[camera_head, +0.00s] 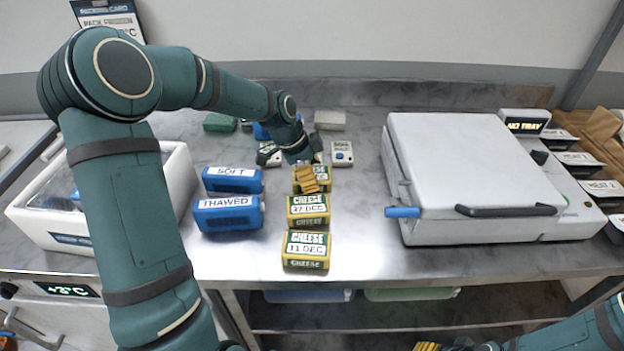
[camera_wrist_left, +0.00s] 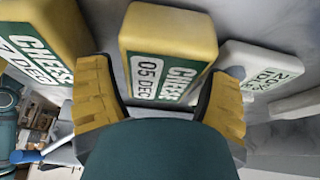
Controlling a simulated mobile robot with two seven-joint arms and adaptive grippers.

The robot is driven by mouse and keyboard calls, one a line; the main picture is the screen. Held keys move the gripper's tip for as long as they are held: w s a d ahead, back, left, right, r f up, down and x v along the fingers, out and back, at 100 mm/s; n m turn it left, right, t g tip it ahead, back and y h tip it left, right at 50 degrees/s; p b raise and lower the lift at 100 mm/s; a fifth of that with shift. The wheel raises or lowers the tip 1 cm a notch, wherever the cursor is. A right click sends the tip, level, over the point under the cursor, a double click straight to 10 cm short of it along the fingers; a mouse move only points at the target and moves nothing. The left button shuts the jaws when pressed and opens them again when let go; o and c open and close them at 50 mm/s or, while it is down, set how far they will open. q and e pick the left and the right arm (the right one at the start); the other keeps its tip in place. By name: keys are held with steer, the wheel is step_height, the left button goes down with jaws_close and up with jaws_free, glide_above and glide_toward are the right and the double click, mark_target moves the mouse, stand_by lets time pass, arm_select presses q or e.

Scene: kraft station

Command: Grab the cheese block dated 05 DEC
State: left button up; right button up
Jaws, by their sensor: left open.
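The cheese block dated 05 DEC (camera_wrist_left: 168,45) is yellow with a green and white label. In the left wrist view it lies between the two yellow fingers of my open left gripper (camera_wrist_left: 160,75). In the head view this block (camera_head: 325,186) is the farthest of the front row of cheese blocks and is partly hidden by my left gripper (camera_head: 308,180). I cannot tell whether the fingers touch it. Nearer blocks read 27 DEC (camera_head: 308,211) and 11 DEC (camera_head: 306,250). My right gripper (camera_head: 427,347) shows only its yellow tips at the bottom edge.
Blue packs marked SOFT (camera_head: 232,181) and THAWED (camera_head: 228,214) stand left of the cheese. A white bin (camera_head: 175,180) is farther left. A large grey lidded machine (camera_head: 475,165) stands right. White blocks (camera_head: 342,153) and green blocks (camera_head: 220,122) lie behind.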

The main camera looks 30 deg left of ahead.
arm_select(q)
steer(key=shift+f, duration=0.25)
stand_by(0.4)
steer(key=c, duration=1)
